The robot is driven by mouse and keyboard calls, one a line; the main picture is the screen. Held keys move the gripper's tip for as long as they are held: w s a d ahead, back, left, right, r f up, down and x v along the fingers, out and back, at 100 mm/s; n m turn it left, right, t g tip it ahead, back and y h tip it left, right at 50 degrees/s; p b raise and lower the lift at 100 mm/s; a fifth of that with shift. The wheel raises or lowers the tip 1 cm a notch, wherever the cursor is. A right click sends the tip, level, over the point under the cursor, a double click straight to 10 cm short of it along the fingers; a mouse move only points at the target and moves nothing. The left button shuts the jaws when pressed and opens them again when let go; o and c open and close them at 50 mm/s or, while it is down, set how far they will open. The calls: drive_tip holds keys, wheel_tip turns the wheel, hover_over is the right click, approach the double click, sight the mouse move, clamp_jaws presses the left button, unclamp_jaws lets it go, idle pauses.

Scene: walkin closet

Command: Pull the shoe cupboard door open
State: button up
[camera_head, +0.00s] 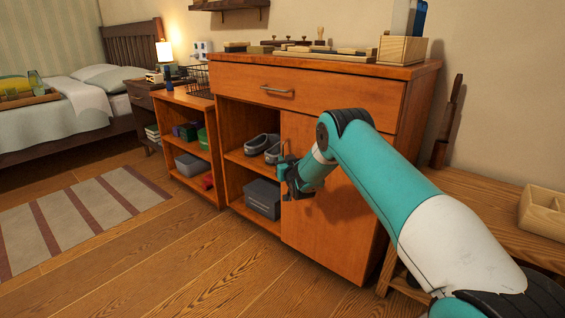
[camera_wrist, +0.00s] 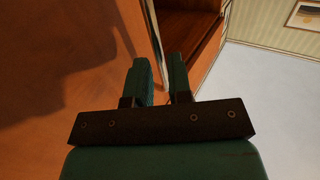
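The shoe cupboard (camera_head: 250,105) is orange wood, with a wide drawer on top and open shelves at its lower left. Its door (camera_head: 325,215) covers the lower right and looks closed or nearly so. My gripper (camera_head: 285,180) is at the door's left edge. In the wrist view the two fingertips of my gripper (camera_wrist: 160,70) stand slightly apart. A thin pale upright strip (camera_wrist: 157,50), the door edge or a handle, runs down between them. The door face (camera_wrist: 70,90) fills the left. I cannot tell whether the fingers press on the strip.
Grey shoes (camera_head: 263,147) and a grey box (camera_head: 262,197) sit on the open shelves. A low shelf unit (camera_head: 187,140) stands to the left, and a wooden bench (camera_head: 475,200) to the right. The floor (camera_head: 190,270) in front is clear.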

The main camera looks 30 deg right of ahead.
drive_tip(key=shift+b+x, duration=0.4)
drive_tip(key=shift+x, duration=1.15)
clamp_jaws()
